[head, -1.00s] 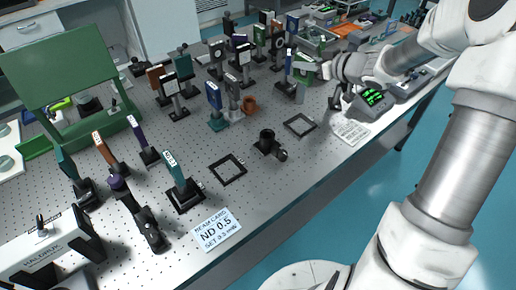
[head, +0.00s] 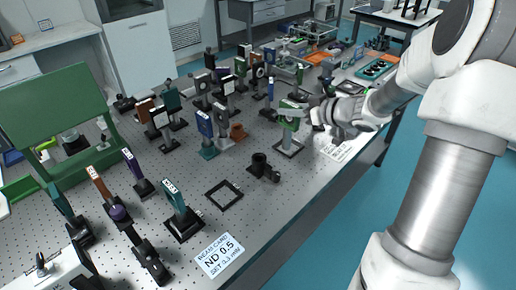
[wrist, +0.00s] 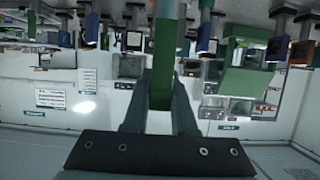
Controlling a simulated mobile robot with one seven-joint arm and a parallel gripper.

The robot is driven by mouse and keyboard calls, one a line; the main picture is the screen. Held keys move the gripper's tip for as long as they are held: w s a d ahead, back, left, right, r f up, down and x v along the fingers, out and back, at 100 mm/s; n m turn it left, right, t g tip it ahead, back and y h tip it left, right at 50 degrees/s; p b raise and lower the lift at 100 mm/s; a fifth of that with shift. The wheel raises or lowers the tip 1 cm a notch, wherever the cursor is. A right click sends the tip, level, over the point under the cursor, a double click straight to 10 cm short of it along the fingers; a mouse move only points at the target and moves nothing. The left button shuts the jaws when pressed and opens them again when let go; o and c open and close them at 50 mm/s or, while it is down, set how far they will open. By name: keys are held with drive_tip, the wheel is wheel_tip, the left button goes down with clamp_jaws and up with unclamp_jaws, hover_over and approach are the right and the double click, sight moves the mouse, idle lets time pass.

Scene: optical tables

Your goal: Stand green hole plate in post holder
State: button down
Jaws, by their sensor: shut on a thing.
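The green hole plate (head: 290,124) is in my gripper (head: 293,112), upright on a thin post, at the right part of the optical table. Its lower end appears over the far black square frame (head: 289,149); I cannot tell whether it touches. In the wrist view, the green plate (wrist: 164,62) is edge-on between the two fingers of my gripper (wrist: 163,95), which are shut on it.

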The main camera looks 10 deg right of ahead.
drive_tip(key=w+a+f+b, duration=0.2)
drive_tip(key=a+f+b, duration=0.1)
drive_tip(key=a+f, duration=0.5)
drive_tip(key=shift+f, duration=0.55)
drive_tip(key=shift+a, duration=0.1)
drive_tip(key=shift+f+b, duration=0.15)
drive_tip(key=shift+b, duration=0.15)
drive_tip(key=c, duration=0.7)
unclamp_jaws()
drive_tip(key=p+v, duration=0.2)
drive_tip(key=v, duration=1)
